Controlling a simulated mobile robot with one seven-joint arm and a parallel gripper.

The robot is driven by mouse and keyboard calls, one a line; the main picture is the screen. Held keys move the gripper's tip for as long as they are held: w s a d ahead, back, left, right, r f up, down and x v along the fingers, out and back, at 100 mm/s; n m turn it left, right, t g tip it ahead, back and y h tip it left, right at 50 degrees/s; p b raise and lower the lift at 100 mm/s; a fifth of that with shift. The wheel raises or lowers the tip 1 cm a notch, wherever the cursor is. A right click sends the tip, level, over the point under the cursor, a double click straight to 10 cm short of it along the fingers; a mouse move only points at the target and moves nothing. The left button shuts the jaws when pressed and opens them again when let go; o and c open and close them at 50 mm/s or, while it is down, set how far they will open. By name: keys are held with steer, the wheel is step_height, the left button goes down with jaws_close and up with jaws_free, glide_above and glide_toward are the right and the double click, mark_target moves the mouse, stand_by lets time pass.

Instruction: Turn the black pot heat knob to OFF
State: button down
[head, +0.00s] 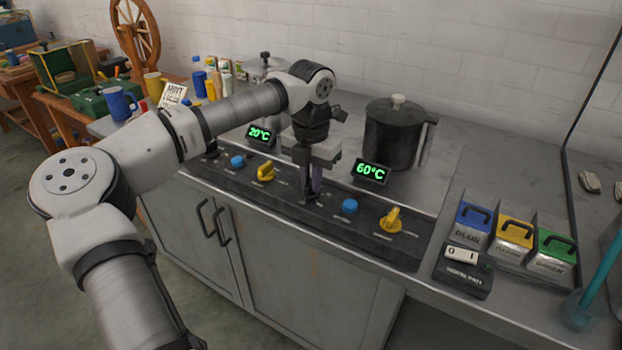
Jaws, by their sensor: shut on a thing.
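The black pot (394,135) with a pale lid knob stands on the counter at the right, behind a display (370,172) that reads 60°C. My gripper (313,190) points down at the dark control panel (375,247), left of that display. It is shut on a dark knob (308,199), which the fingers mostly hide, so its setting cannot be read. To its right on the panel are a blue button (349,206) and a yellow knob (391,220). The panel's small labels are too small to read.
Left on the panel are another yellow knob (265,172) and blue button (237,161), below a 20°C display (260,134). A metal pot (264,66) stands behind my arm. Blue, yellow and green bins and a 0/1 switch box (463,270) stand at the right.

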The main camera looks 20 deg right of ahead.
steer(key=c, duration=1.4)
jaws_free()
steer(key=shift+c, duration=0.2)
step_height(320, 180, up, 14)
steer(key=shift+f, duration=0.1)
